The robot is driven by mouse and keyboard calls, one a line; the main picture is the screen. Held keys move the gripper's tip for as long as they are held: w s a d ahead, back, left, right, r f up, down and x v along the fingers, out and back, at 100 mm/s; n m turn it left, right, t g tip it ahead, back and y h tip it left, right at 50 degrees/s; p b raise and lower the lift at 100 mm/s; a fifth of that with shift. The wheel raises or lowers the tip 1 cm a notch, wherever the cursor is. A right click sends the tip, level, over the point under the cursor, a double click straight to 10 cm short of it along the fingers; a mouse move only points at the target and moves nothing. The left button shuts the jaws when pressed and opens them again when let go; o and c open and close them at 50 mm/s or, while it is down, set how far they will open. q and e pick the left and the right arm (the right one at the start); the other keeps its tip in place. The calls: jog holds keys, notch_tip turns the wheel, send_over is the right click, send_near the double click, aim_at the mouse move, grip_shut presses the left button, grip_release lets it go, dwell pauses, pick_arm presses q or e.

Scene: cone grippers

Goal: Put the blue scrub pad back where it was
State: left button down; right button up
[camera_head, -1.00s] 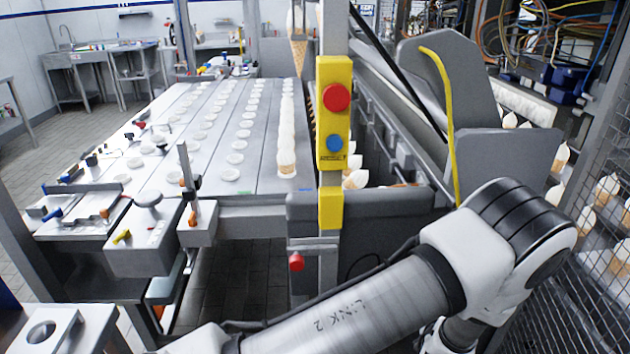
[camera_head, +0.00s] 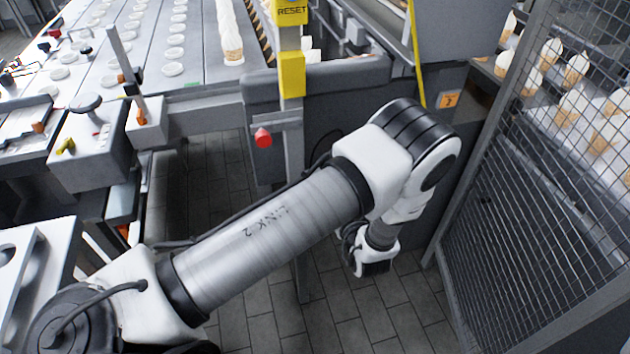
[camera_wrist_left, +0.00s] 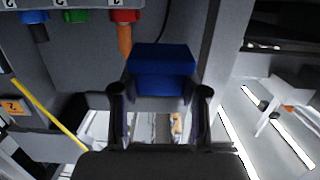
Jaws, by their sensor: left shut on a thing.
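I cannot make out the gripper fingers or the pad there. My right gripper is not in view.
In the wrist view, a blue holder (camera_wrist_left: 35,16), a green holder (camera_wrist_left: 72,16) and a red holder (camera_wrist_left: 124,16) line the grey panel at the top. The head view shows a conveyor (camera_head: 215,62), a red knob (camera_head: 263,138) and a mesh fence (camera_head: 530,190).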

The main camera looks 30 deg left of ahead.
pick_arm(q)
jog(key=x, duration=0.3)
jog(key=p+x, duration=0.1)
jog(key=x, duration=0.3)
jog(key=p+x, duration=0.1)
jog(key=x, duration=0.3)
jog(key=shift+s+a+r, duration=0.2)
jog(key=shift+a, duration=0.35)
jog(key=shift+w+a+f, duration=0.25)
jog(key=shift+w+a, duration=0.1)
jog(key=shift+a, duration=0.1)
jog(key=shift+w+a+f, duration=0.25)
jog(key=shift+w+a, duration=0.05)
jog(key=shift+a, duration=0.2)
jog(key=shift+f, duration=0.85)
jog(key=shift+f+p, duration=0.3)
jog(key=shift+f, duration=0.05)
jog(key=shift+d, duration=0.1)
